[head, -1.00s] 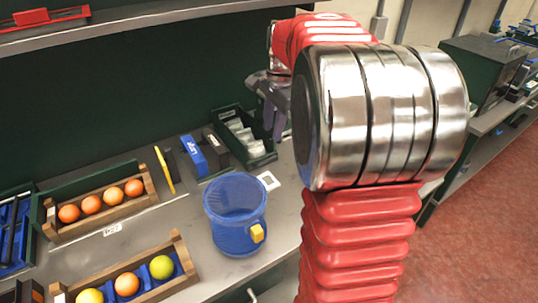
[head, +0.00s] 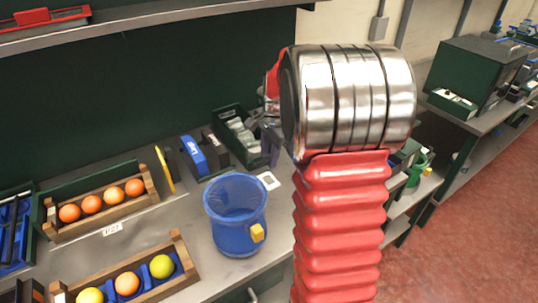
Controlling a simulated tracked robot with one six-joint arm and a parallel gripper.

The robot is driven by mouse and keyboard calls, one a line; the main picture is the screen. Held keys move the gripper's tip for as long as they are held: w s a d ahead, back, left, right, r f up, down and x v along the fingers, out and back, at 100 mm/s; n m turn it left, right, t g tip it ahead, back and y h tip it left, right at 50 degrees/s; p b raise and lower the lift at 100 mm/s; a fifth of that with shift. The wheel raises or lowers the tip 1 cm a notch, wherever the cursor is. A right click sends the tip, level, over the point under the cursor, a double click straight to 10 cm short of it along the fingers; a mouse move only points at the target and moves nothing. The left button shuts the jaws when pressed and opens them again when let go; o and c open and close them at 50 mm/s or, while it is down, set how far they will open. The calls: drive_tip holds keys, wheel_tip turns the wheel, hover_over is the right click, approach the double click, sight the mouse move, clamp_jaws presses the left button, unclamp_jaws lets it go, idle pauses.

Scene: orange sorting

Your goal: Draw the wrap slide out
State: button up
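A dark green tray with pale wrapped packets in it, which looks like the wrap slide (head: 249,160), sits at the back of the bench against the green back panel. Its right end is partly covered by my arm. My gripper (head: 270,145) is at the right front side of this tray, low near its rim. Only a grey finger part shows beside my silver wrist joint. I cannot tell whether it touches the tray or how far apart its fingers are.
A blue mesh bucket (head: 236,222) with a yellow tag stands in front of the tray. A blue-and-black device (head: 194,156) and a yellow-edged panel (head: 165,170) stand left of it. Two wooden racks (head: 60,232) hold round fruit. A white marked card (head: 268,181) lies on the bench.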

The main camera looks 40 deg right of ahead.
drive_tip(key=shift+c, duration=0.5)
clamp_jaws()
